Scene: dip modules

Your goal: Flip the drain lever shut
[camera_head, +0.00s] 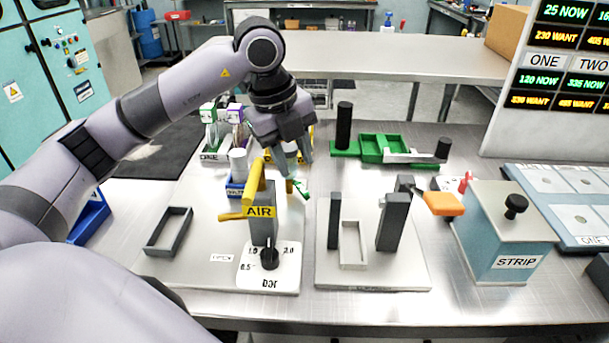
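No lever carries a readable drain label. A small green lever (302,189) sits just below my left gripper, behind the post with the yellow AIR handle (260,211). An orange-ended lever (443,204) sticks out to the right of the grey posts on the right-hand plate. My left gripper (290,158) points down above the green lever, behind the AIR post. Its fingers look apart, with a pale piece visible between or behind them; I see nothing clearly gripped. The gripper hides part of the fixture behind it. My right gripper is out of view.
A black dial (269,257) stands in front of the AIR post. A teal STRIP box (505,235) stands at the right. A green fixture (385,148) with a black cylinder is at the back. An empty grey frame (168,232) lies at the left. The front table edge is mostly clear.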

